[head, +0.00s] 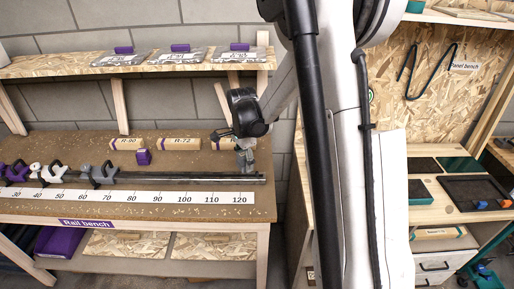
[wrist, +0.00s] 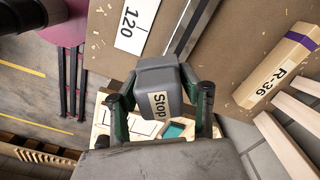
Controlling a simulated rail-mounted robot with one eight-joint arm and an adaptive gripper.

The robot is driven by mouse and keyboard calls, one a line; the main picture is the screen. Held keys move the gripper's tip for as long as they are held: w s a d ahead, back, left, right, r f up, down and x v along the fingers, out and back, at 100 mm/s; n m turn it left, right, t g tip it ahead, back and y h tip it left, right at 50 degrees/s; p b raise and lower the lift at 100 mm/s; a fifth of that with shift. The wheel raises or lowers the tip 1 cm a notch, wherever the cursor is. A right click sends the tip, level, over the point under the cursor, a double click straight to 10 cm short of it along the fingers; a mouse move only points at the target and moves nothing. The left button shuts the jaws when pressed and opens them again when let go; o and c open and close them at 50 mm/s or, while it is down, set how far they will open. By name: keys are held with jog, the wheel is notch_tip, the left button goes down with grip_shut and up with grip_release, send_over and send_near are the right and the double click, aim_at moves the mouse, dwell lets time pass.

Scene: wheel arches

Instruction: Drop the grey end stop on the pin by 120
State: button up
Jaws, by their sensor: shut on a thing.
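The grey end stop (wrist: 160,80), a block with a "Stop" label, is between the two fingers of my gripper (wrist: 161,98) in the wrist view. My gripper is shut on it. In the head view my gripper (head: 244,145) is low over the right end of the dark rail (head: 190,177), above the 120 mark of the white scale strip (head: 150,197). In the wrist view the rail (wrist: 190,25) and the strip with 120 (wrist: 135,22) run up from near the stop. The pin cannot be made out; whether the stop touches the rail cannot be told.
Labelled wooden blocks (head: 182,143) and a purple piece (head: 143,157) lie behind the rail. Block R-36 (wrist: 278,68) is near the stop in the wrist view. A shelf (head: 60,65) hangs above the bench.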

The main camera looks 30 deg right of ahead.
jog(key=d+r+m, duration=0.3)
jog(key=d+m, duration=0.2)
jog(key=m, duration=0.2)
jog(key=shift+w+f+b, duration=0.1)
jog(key=shift+f+b, duration=1.2)
jog(key=shift+f, duration=2.8)
jog(key=shift+f+b, duration=0.85)
jog(key=shift+f+b, duration=0.25)
jog(key=shift+b, duration=0.05)
jog(key=o, duration=1.3)
jog(key=shift+r, duration=0.1)
notch_tip(320, 180, up, 12)
jog(key=shift+f, duration=0.1)
